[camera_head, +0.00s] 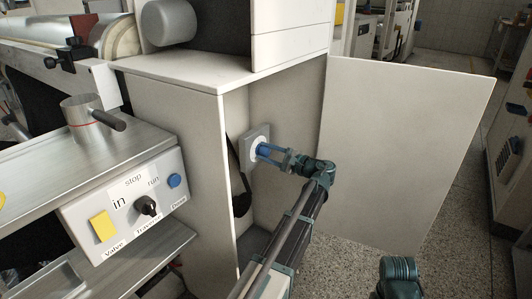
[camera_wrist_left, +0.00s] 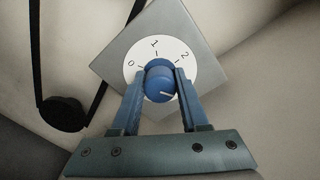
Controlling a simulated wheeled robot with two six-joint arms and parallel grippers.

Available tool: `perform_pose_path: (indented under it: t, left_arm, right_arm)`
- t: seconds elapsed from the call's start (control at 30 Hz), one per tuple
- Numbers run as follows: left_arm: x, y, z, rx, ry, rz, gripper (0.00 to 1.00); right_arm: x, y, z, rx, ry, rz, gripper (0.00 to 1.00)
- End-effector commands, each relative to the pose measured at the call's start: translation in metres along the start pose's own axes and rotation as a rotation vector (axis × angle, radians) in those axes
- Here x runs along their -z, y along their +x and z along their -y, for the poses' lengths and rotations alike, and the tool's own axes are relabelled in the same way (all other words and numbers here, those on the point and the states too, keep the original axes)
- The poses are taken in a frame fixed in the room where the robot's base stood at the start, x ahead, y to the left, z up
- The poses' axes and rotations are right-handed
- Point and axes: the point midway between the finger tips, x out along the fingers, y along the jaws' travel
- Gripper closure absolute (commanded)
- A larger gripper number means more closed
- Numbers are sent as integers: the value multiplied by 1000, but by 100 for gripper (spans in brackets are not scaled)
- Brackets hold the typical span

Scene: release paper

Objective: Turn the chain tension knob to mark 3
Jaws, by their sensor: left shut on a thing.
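The blue chain tension knob (camera_wrist_left: 160,80) sits on a white dial (camera_wrist_left: 186,68) marked 0, 1 and 2 on a tilted grey square plate (camera_wrist_left: 126,56). Its white pointer line points to the lower right, past the 2. No 3 is visible; the right finger covers part of the dial there. My left gripper (camera_wrist_left: 159,88) is shut on the knob, one finger on each side. In the head view the left gripper (camera_head: 270,151) reaches into the open cabinet, where the plate (camera_head: 246,154) is on the inner wall. My right gripper is not in view.
The cabinet door (camera_head: 405,145) stands open on the right. A black belt (camera_wrist_left: 109,50) runs around a pulley (camera_wrist_left: 62,114) beside the plate. On the left is a control box (camera_head: 130,205) with a yellow button, black selector and blue button. Speckled floor (camera_head: 345,265) is below.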

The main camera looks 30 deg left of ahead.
Motion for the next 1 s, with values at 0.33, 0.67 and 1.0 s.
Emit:
perform_pose_path:
  t: [0.33, 0.67, 1.0]
  left_arm:
    - [1, -1, 0, -1, 2, -3, 100]
    - [0, -1, 0, -1, 1, -1, 26]
    - [0, -21, 0, 1, 1, -3, 26]
  right_arm:
    - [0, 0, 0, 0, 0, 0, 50]
    - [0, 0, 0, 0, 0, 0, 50]
    - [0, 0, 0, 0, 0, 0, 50]
